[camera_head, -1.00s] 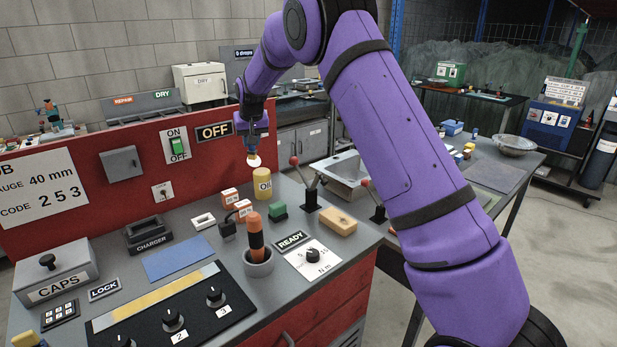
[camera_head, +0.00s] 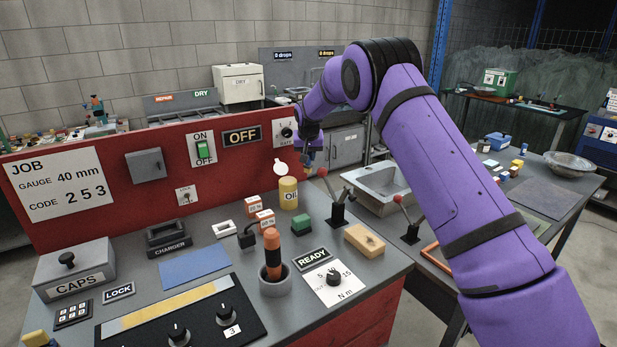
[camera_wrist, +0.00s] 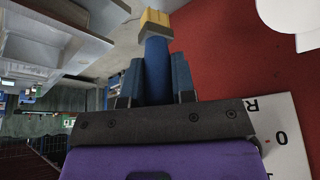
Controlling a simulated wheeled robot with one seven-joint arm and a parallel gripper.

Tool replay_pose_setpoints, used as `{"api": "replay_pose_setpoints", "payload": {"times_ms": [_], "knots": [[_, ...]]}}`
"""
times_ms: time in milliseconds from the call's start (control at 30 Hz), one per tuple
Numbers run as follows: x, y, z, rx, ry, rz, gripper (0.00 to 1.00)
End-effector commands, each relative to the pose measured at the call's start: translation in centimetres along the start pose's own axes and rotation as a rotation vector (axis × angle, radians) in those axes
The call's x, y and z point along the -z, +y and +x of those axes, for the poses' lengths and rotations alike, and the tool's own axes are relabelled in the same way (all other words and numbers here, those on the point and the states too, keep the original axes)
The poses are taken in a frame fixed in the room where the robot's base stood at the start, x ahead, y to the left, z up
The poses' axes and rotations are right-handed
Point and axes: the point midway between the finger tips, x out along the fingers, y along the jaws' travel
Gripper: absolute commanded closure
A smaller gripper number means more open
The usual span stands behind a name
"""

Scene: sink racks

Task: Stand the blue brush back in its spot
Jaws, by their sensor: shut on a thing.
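My gripper (camera_wrist: 155,88) is shut on the blue brush (camera_wrist: 157,62), whose handle stands between the fingers with its yellow end (camera_wrist: 155,22) pointing away from the wrist. In the head view my gripper (camera_head: 311,145) hangs above the back of the bench, right of the yellow oil can (camera_head: 289,195). There the brush is small and mostly hidden, so its tilt is hard to tell. A grey cup (camera_head: 277,287) at the front of the bench holds an orange and black handled tool (camera_head: 273,254). I cannot tell which spot belongs to the brush.
Two red-knobbed levers (camera_head: 338,212) and a sink (camera_head: 377,188) stand to the right. A red panel (camera_head: 110,195) rises behind the bench.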

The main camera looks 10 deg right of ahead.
Motion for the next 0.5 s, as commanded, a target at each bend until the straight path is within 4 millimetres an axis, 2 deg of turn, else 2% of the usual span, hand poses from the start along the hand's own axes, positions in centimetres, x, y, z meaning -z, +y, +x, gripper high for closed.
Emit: {"api": "replay_pose_setpoints", "payload": {"times_ms": [100, 367, 500], "knots": [[-0.9, 0.0, 2.0, -0.001, -0.002, 0.000, 0.99], [-1.5, 0.0, 3.6, 0.000, 0.000, 0.000, 0.99], [-2.1, 0.0, 5.1, -0.001, -0.002, 0.000, 0.99]]}}
